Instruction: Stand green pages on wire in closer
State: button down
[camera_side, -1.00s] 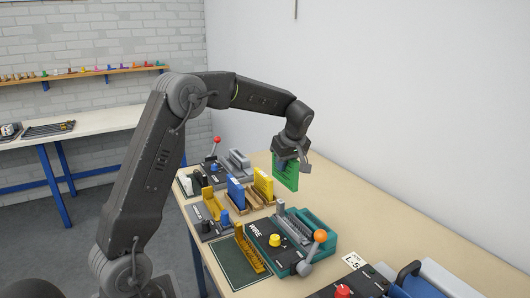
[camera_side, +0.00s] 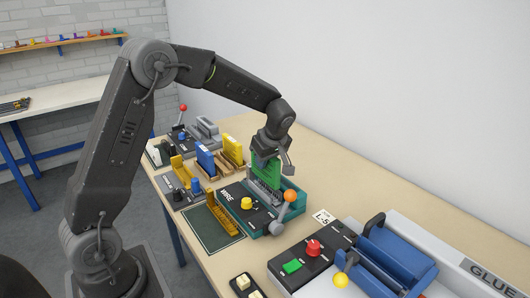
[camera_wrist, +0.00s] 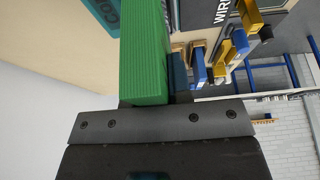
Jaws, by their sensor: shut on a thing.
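My gripper (camera_side: 268,152) is shut on the green pages (camera_side: 266,168), a bright green block held upright. The pages hang over the back part of the wire closer (camera_side: 236,203), a dark machine with a yellow knob, teal sides and an orange-balled lever. In the side view their lower edge is just behind the grey comb-like part (camera_side: 262,192); I cannot tell whether they touch it. The wire itself cannot be made out.
A yellow comb-like piece (camera_side: 222,213) stands on a dark green mat (camera_side: 213,232) left of the closer. Blue pages (camera_side: 205,158) and yellow pages (camera_side: 233,150) stand in wooden racks behind. A glue machine (camera_side: 385,255) is at the right. Bare table lies behind the closer.

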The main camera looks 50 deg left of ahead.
aim_at(265, 173)
jog(key=shift+f, duration=1.9)
jog(key=shift+f, duration=0.35)
jog(key=c, duration=1.3)
grip_release()
jog(key=shift+v, duration=5.4)
jog(key=shift+d, duration=0.1)
